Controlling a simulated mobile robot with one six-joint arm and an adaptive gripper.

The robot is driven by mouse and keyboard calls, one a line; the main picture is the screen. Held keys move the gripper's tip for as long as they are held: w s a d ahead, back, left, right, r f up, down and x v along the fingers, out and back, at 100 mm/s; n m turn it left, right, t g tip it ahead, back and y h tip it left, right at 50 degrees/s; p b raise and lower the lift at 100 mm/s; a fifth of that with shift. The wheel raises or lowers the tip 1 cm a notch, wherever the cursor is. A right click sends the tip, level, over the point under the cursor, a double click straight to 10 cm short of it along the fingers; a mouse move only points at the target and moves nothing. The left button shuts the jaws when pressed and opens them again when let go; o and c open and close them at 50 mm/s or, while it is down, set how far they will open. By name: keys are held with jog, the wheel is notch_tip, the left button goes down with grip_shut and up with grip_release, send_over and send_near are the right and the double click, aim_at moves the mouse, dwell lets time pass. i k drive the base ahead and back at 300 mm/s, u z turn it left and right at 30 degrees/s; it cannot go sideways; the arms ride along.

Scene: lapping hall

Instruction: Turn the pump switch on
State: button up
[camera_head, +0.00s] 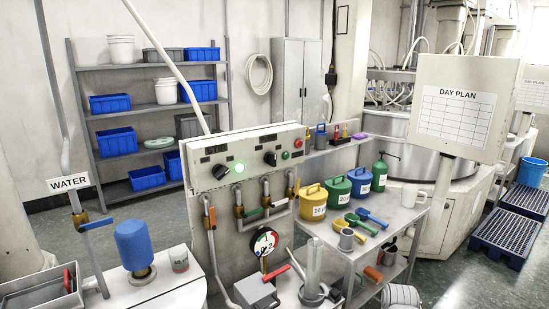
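A light control panel (250,150) stands in the middle, above a row of pipes. It carries two black rotary switches, a left one (221,171) and a right one (270,159). A green lamp (239,168) beside the left switch glows brightly. A darker green button or lamp (285,155) sits beside the right switch and looks unlit. A red button (298,143) is near the panel's right end. The small labels above the switches are too small to read, so I cannot tell which is the pump switch. My gripper is not in view.
Valves with coloured levers (239,212) and a pressure gauge (264,242) are below the panel. Yellow, green and blue cans (312,200) stand on the side table at right. A blue cylinder (134,243) stands at front left. Open floor (85,228) lies behind left.

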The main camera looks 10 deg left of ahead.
aim_at(270, 158)
jog(key=z, duration=0.1)
jog(key=i, duration=1)
jog(key=u, duration=0.05)
